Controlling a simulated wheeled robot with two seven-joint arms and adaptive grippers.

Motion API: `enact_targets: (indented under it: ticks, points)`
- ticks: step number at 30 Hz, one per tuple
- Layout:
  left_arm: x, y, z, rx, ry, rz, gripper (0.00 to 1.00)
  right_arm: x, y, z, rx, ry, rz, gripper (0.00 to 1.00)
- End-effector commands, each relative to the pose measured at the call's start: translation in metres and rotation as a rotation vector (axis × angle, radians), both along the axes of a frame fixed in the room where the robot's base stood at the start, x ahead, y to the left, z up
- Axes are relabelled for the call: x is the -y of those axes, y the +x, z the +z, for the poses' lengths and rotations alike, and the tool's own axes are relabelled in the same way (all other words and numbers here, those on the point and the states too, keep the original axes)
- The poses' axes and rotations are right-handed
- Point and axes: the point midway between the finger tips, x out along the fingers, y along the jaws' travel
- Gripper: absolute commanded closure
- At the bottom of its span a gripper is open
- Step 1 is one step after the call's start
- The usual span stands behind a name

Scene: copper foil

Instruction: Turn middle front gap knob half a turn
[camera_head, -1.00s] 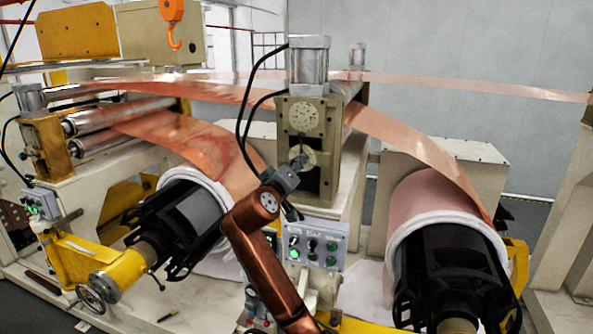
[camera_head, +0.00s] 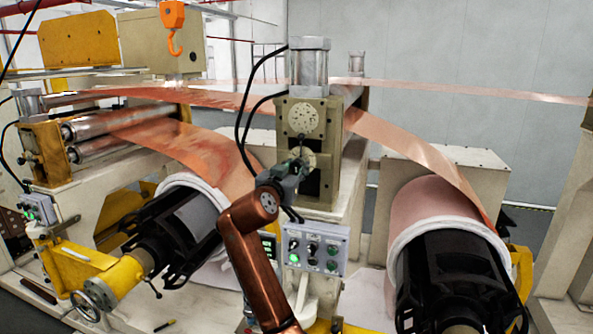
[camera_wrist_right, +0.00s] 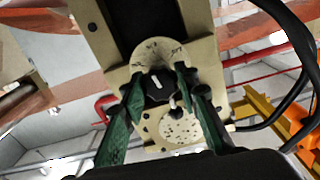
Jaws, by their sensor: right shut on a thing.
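The middle front gap knob (camera_wrist_right: 159,86) is black with a white pointer line. It sits at the centre of a pale speckled round dial (camera_wrist_right: 160,56) on the beige block of the middle stand. In the right wrist view my right gripper (camera_wrist_right: 157,92) has its two green fingers on either side of the knob, shut on it. In the head view the right gripper (camera_head: 296,168) is at the lower dial (camera_head: 303,155), and it hides most of the knob. My left gripper is in neither view.
A control box (camera_head: 315,249) with buttons and a green light stands just below the right gripper. Black hoses (camera_head: 240,125) loop left of the block. Copper foil (camera_head: 425,150) runs down to the right roll, and another roll stands at left.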

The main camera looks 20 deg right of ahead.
Motion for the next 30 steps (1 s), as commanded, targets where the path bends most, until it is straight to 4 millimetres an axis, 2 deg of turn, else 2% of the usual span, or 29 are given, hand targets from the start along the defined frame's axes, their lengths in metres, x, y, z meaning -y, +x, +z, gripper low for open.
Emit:
enact_targets:
  ticks: [1, 10, 26, 27, 30]
  points:
    - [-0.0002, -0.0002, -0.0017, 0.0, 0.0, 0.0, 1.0, -0.0006, 0.0013, -0.006, 0.005, 0.027, 0.0, 0.95]
    - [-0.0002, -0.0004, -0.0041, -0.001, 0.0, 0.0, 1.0, -0.0006, 0.0014, -0.0053, 0.064, 0.113, 0.0, 0.96]
    - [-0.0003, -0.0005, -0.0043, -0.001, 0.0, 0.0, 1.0, -0.0003, 0.0012, -0.0045, 0.076, 0.129, -0.001, 0.96]
    - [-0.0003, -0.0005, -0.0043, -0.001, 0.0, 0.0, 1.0, -0.0003, 0.0011, -0.0043, 0.076, 0.129, -0.001, 0.69]
    - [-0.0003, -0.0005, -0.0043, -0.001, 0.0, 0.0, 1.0, -0.0002, 0.001, -0.0033, 0.078, 0.128, 0.0, 0.62]
